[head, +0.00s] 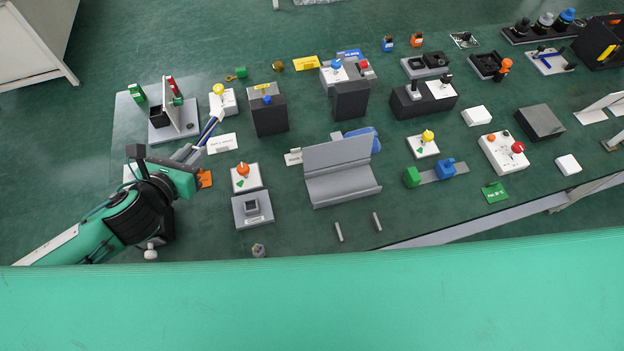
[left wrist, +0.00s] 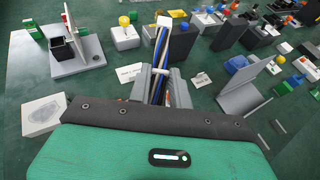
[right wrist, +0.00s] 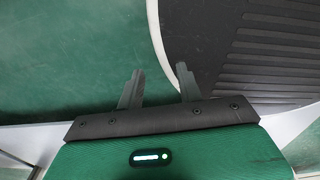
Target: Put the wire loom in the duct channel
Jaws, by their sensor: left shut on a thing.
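The wire loom (head: 208,131) is a thin bundle of blue, white and dark strands with a white end. My left gripper (head: 190,153) is shut on it, and the loom points up and away from the fingers. In the left wrist view the loom (left wrist: 162,65) stands between the two grey fingers (left wrist: 160,82). The grey duct channel (head: 343,188), with a tall back wall, lies on the green table to the right of my left gripper. It also shows in the left wrist view (left wrist: 238,101). My right gripper (right wrist: 158,90) is open and empty, away from the table items.
A grey fixture with a black bin (head: 159,117) stands left of the loom. An orange-button box (head: 246,178) and a grey socket block (head: 252,208) stand between my left gripper and the channel. Two small grey pegs (head: 338,232) lie in front of the channel.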

